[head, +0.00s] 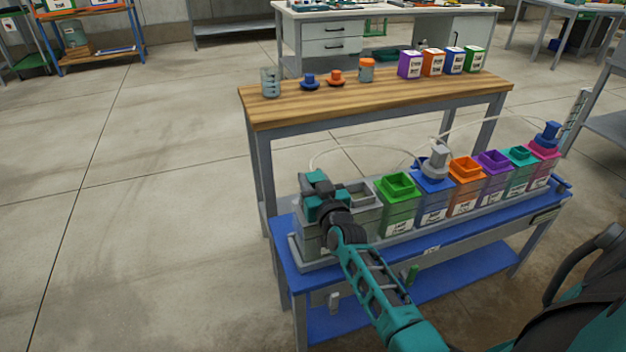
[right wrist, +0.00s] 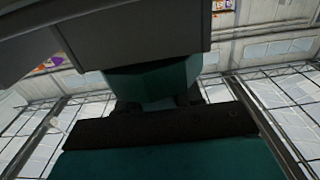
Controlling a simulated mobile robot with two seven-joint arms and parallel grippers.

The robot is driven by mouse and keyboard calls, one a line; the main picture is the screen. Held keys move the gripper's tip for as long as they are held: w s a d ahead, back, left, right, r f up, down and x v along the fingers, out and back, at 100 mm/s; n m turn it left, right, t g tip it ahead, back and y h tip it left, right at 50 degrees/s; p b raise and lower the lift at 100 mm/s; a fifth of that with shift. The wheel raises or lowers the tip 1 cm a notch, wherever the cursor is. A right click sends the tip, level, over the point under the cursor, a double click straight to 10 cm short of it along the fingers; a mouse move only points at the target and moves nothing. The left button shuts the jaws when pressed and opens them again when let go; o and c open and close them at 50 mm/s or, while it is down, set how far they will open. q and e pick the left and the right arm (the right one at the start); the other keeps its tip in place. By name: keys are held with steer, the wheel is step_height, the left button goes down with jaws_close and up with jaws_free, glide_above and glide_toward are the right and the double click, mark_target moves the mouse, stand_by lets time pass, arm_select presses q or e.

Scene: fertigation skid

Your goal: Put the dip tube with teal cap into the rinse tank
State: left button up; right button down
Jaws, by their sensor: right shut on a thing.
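My right gripper (head: 318,186) is at the left end of the skid, above the grey tank (head: 365,218). It is shut on the dip tube with teal cap; a teal block-like part (right wrist: 155,85) shows by the jaws in the right wrist view. A thin pale hose runs from the gripper in an arc to the right. The tube's lower part is hidden by the gripper and arm, so I cannot tell whether it is inside the tank. The grey tank has a square opening right of the gripper; its label is not readable. My left gripper is not in view.
Along the blue skid (head: 285,250) stand green (head: 397,212), blue (head: 432,205), orange (head: 465,195), purple, teal and pink tanks. A grey-capped tube (head: 435,160) stands in the blue tank, a blue-capped one (head: 549,132) in the pink. A wooden bench (head: 390,95) with containers stands behind.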

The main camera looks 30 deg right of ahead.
steer(key=c, duration=0.6)
jaws_free()
steer(key=shift+c, duration=0.2)
steer(key=p+v, duration=0.2)
steer(key=v, duration=1.1)
steer(key=shift+p, duration=0.4)
